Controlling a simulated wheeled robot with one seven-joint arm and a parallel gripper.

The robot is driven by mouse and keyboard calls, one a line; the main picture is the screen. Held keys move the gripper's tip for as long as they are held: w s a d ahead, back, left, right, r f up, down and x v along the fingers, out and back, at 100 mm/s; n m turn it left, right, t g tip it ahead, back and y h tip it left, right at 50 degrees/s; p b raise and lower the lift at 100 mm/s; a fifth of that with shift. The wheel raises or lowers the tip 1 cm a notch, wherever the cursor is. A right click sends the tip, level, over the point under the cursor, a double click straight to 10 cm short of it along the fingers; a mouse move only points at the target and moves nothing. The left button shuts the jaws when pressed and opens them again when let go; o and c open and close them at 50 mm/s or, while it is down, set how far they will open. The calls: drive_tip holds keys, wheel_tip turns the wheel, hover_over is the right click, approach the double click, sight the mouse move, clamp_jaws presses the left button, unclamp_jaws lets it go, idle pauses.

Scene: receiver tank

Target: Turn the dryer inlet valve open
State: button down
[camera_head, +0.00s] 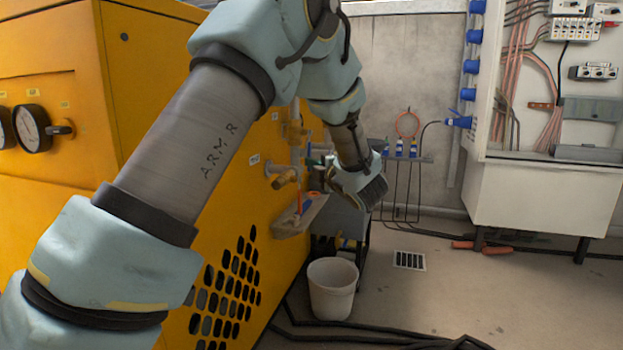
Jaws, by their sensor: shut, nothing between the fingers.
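My gripper (368,192) hangs at the end of my bent arm, right of the yellow cabinet, with its dark end pointing down and right. It is shut and appears to hold nothing. Brass valve fittings (285,179) and grey pipes stand on the cabinet's right side, left of my gripper and apart from it in the picture. A slim red part (299,200) stands upright just below the fittings. I cannot tell which fitting is the dryer inlet valve, or whether it is open or shut. My arm covers part of the cabinet and upper pipes.
The yellow cabinet (150,80) fills the left, with a pressure gauge (32,128). A grey shelf (300,218) juts from its side. A white bucket (332,288) and black hoses (375,338) are on the floor. An electrical panel (545,190) stands right.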

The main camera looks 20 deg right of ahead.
drive_tip(key=shift+w+d, duration=0.1)
drive_tip(key=shift+w, duration=0.05)
idle(0.4)
drive_tip(key=s+p, duration=0.1)
drive_tip(key=s, duration=0.9)
drive_tip(key=shift+s+d+f, duration=0.2)
drive_tip(key=shift+s+d, duration=0.2)
drive_tip(key=shift+d, duration=0.05)
drive_tip(key=shift+s, duration=0.1)
